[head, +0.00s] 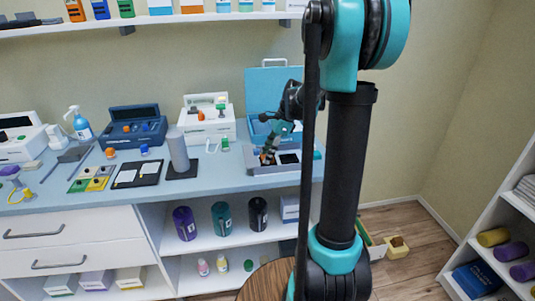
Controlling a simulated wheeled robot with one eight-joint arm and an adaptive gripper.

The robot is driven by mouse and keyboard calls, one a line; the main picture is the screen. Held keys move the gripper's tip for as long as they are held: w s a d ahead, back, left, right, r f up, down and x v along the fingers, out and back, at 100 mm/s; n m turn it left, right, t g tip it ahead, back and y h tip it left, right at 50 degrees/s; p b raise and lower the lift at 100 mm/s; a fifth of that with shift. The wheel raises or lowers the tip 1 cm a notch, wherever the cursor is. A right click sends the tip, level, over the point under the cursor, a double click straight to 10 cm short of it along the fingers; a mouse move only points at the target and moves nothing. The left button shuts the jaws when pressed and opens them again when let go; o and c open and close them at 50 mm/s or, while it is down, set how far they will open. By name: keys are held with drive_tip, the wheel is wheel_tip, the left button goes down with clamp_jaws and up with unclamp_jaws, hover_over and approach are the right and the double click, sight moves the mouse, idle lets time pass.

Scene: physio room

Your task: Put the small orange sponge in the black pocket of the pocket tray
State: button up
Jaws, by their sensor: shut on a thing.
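The grey pocket tray (266,170) lies near the right end of the blue counter, in front of a light blue open case. A dark pocket (290,158) shows on its right side; the left side is partly covered by my gripper. My gripper (268,150) reaches down over the left part of the tray and is shut. A small orange thing (264,158), probably the sponge, shows at its fingertips, low over or in the tray; the view is too small to tell whether it touches the tray.
The light blue case (272,85) stands close behind my gripper. A white case (207,122), a dark blue case (137,128) and a grey cylinder (178,150) stand to the left. A black board (137,173) and coloured tiles (93,178) lie on the counter.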

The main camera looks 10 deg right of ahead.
drive_tip(key=o, duration=1.1)
drive_tip(key=shift+o, duration=0.3)
drive_tip(key=o, duration=0.4)
drive_tip(key=shift+r, duration=3.5)
